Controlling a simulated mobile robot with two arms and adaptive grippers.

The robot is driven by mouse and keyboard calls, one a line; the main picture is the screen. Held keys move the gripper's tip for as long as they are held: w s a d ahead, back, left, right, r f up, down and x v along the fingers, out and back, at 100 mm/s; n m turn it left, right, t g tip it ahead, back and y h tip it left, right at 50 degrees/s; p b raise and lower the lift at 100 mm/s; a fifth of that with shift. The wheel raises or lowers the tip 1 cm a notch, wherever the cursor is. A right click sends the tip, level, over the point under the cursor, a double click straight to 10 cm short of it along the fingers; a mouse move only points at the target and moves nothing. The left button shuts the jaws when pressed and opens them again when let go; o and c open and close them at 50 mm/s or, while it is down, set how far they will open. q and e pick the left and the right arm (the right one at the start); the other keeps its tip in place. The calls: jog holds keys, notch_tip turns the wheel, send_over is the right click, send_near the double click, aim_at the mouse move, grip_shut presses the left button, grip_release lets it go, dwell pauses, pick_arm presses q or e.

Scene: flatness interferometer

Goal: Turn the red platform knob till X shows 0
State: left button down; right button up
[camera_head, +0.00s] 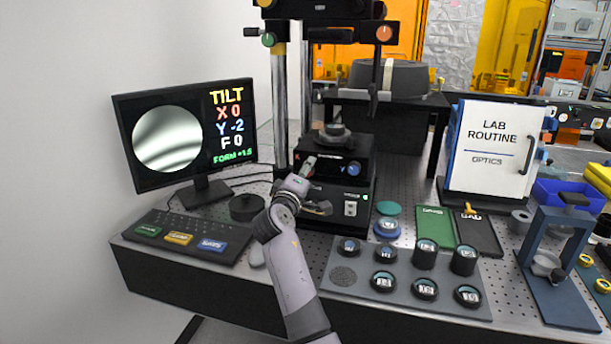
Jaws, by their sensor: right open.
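The monitor (186,137) at the left shows TILT with X 0 in red, Y -2 in blue, F 0 in white and FORM +1.5 in green. Its round picture shows broad, curved grey fringes. The black interferometer platform (343,187) stands behind my right gripper. Its blue knob (354,169) is clear on the right of its front. The red knob is not clearly visible; my gripper covers the left of that front. My right gripper (319,186) is open in front of the platform's left side; I cannot tell whether it touches the knob. My left gripper is not in view.
A keyboard panel (187,238) and a black round puck (246,207) lie left of my arm. A grey tray (400,273) with several lens holders lies to the right. Green (435,227) and black pads, a white LAB ROUTINE binder (491,150) and a blue press stand (560,290) are farther right.

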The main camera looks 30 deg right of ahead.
jog(key=v, duration=0.7)
jog(key=shift+a, duration=0.15)
jog(key=shift+s, duration=0.15)
dwell(0.6)
dwell(0.8)
